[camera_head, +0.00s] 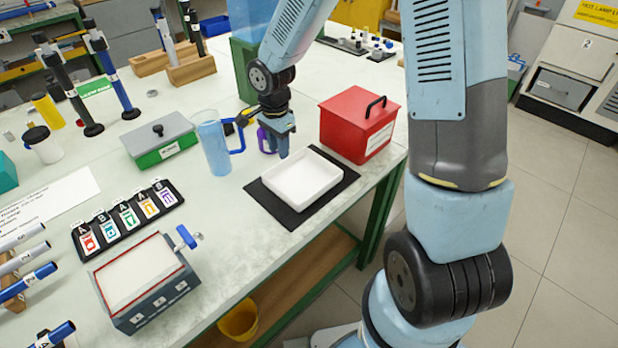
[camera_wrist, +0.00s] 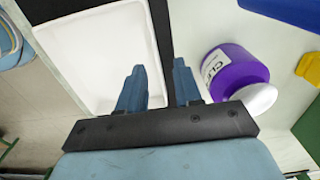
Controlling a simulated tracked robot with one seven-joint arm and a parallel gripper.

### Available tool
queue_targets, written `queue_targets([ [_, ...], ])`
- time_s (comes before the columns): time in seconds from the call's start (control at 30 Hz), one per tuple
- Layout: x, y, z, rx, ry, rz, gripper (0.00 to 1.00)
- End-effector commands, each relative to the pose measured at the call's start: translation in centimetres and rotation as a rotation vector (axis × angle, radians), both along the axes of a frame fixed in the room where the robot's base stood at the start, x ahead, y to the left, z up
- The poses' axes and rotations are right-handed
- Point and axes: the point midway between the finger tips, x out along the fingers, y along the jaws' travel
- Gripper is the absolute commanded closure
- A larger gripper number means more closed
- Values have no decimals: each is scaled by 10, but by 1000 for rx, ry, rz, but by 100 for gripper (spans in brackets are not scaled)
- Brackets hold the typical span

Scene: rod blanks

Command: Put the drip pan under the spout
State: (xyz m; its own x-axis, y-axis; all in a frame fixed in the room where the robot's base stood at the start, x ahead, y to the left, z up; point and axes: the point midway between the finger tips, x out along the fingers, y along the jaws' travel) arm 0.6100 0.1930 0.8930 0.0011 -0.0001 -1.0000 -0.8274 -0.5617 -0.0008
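The drip pan, a white shallow rectangular tray (camera_head: 303,179), lies on a black mat (camera_head: 258,192) near the table's front edge. It fills the upper left of the wrist view (camera_wrist: 92,60). My gripper (camera_head: 284,153) is above the pan's far left edge. In the wrist view my gripper (camera_wrist: 157,82) is open, with the pan's right wall showing between its two blue fingers; I cannot tell its exact height. A grey box (camera_head: 150,298) with a white top and red rim stands at the front left. It has a blue lever (camera_head: 186,236) and a small spout (camera_head: 197,237).
A purple labelled bottle (camera_wrist: 228,72) stands close beside the right finger. A red box (camera_head: 358,124) stands right of the pan, a blue jug (camera_head: 213,146) to its left. A card rack (camera_head: 128,218) stands behind the grey box. Table between pan and grey box is clear.

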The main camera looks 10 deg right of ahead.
Motion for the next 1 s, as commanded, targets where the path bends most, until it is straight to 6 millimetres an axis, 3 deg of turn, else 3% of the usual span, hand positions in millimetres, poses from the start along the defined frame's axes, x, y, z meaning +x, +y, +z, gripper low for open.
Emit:
queue_targets([
  [0.3,-1,-5,-39,-1,3,1,66],
  [0.67,0,-6,-46,0,0,0,66],
  [1.0,0,-6,-46,1,1,-1,97],
])
